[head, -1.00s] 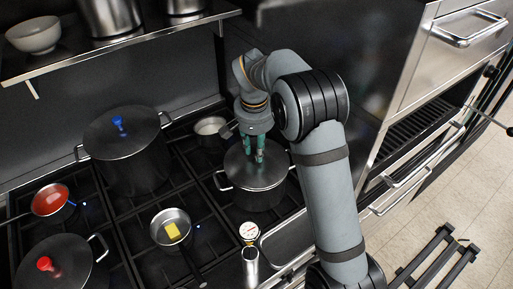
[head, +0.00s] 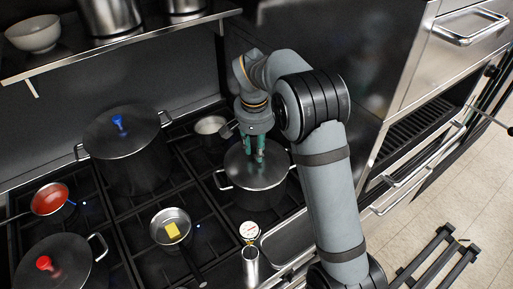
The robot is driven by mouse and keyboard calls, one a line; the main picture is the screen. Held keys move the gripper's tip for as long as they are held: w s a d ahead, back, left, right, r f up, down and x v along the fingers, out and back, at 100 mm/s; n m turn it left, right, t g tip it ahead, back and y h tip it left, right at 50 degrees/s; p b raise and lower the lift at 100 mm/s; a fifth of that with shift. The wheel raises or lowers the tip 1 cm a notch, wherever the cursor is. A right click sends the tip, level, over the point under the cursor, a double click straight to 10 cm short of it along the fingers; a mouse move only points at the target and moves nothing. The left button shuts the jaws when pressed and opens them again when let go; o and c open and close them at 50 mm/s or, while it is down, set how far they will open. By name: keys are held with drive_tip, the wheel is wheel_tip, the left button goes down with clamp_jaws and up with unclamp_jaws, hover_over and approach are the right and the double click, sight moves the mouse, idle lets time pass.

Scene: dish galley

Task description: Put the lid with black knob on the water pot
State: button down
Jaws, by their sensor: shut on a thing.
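A dark pot (head: 254,197) with two side handles stands on the right burner of the stove. A dark round lid (head: 268,177) lies over its mouth and looks level; I cannot tell whether its rim is fully seated. My gripper (head: 253,158) points down at the middle of this lid, with its teal fingers shut on the lid's knob. The fingers hide the knob, so its colour does not show.
A large pot with a blue-knobbed lid (head: 118,122) stands at the back left, a red-knobbed lid (head: 44,263) at the front left. Small pans (head: 171,229) with food, a dial thermometer (head: 249,231) and a metal cylinder (head: 250,268) are nearby. A shelf (head: 130,40) hangs above.

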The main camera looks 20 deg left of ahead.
drive_tip(key=shift+f+b, duration=0.5)
drive_tip(key=shift+b, duration=0.05)
idle(1.1)
drive_tip(key=c, duration=1.4)
unclamp_jaws()
drive_tip(key=shift+o, duration=1.4)
drive_tip(key=shift+o, duration=1.2)
drive_tip(key=shift+r, duration=0.1)
drive_tip(key=shift+r+p, duration=3.05)
drive_tip(key=shift+r, duration=0.45)
drive_tip(key=shift+f, duration=0.1)
